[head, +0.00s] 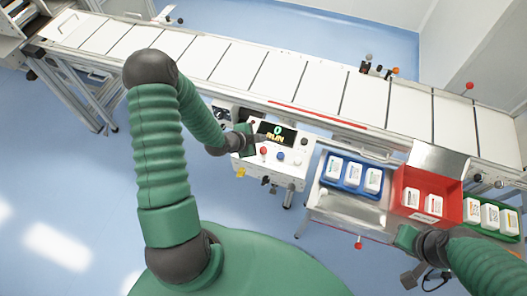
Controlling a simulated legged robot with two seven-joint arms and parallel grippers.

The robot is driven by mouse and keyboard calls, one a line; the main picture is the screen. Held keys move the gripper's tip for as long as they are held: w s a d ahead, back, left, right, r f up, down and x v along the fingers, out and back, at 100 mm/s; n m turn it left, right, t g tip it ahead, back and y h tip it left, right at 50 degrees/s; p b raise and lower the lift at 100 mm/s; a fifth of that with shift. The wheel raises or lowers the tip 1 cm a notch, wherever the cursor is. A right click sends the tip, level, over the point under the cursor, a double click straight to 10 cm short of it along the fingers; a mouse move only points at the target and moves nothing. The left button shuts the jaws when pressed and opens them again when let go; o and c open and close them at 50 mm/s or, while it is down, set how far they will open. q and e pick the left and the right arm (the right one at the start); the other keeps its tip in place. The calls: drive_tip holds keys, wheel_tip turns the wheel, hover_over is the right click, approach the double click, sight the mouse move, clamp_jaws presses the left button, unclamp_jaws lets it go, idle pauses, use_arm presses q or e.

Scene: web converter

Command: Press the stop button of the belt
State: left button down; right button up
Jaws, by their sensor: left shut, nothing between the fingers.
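The control box (287,171) stands at the front of the conveyor belt (262,80). Its dark display shows a 0 and the word RUN. A red button (264,151) and a blue button (280,156) sit below the display on the white panel. My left gripper (250,146) is shut and empty, just left of the display and close to the red button. I cannot tell whether it touches the panel. My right gripper (425,277) is low at the right, in front of the bins; its fingers are too small and dark to read.
A blue bin (345,190), a red bin (448,210) and a green bin (512,232) hold white packs on a metal shelf right of the box. Small colored knobs stand behind the belt. The blue floor at the left is clear.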

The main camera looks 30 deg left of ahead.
sight(261, 151)
use_arm(q)
wheel_tip(261, 151, down, 4)
drive_tip(key=b, duration=0.2)
drive_tip(key=shift+s+b, duration=0.1)
drive_tip(key=shift+b, duration=0.25)
drive_tip(key=shift+d+f, duration=0.1)
drive_tip(key=shift+f, duration=0.15)
idle(1.3)
drive_tip(key=shift+f+b, duration=0.3)
drive_tip(key=shift+b, duration=0.1)
drive_tip(key=shift+f+b, duration=0.6)
idle(0.6)
drive_tip(key=shift+r+p, duration=0.85)
drive_tip(key=shift+r, duration=0.2)
